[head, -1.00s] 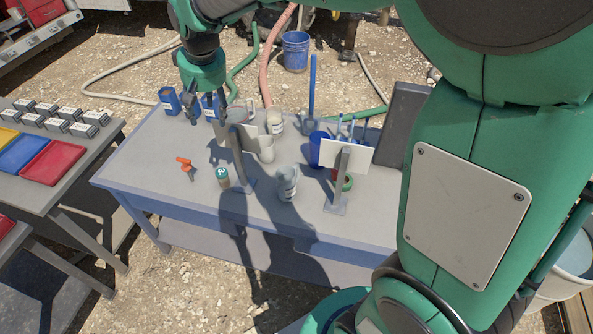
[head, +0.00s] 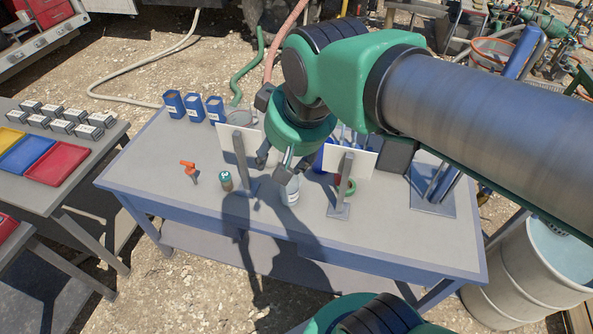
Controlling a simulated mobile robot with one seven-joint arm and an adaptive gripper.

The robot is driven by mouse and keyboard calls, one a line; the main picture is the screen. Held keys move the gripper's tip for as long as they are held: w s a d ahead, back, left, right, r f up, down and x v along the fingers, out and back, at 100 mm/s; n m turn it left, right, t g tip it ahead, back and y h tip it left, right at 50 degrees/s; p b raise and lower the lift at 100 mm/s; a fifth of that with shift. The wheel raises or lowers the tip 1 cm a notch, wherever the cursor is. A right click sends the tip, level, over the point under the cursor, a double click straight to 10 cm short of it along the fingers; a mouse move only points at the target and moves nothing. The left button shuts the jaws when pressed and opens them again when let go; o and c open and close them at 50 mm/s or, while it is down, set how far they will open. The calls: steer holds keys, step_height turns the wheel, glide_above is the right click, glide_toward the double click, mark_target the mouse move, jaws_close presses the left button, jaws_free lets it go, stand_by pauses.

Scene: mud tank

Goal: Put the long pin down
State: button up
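My gripper (head: 274,163) hangs over the middle of the workbench (head: 130,178), between two upright white cards. Its dark fingers show below the green wrist with a gap between them. I cannot make out the long pin in this view, and whether anything thin sits between the fingertips is unclear. A small orange-topped item (head: 188,164) stands on the bench to the left of the gripper. A teal-topped can (head: 226,181) stands closer to it, and a pale cup (head: 291,190) is just below and right of the gripper.
Three blue boxes (head: 193,107) stand at the back left. The left card (head: 240,140) and right card (head: 350,163) stand on posts. My arm covers the back right of the bench. The bench's left side and front right are mostly clear. A side table holds coloured trays (head: 57,163).

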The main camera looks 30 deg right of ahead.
steer(key=s+f, duration=0.1)
steer(key=s, duration=0.4)
steer(key=shift+s+d+f, duration=0.35)
steer(key=shift+d, duration=0.1)
stand_by(1.0)
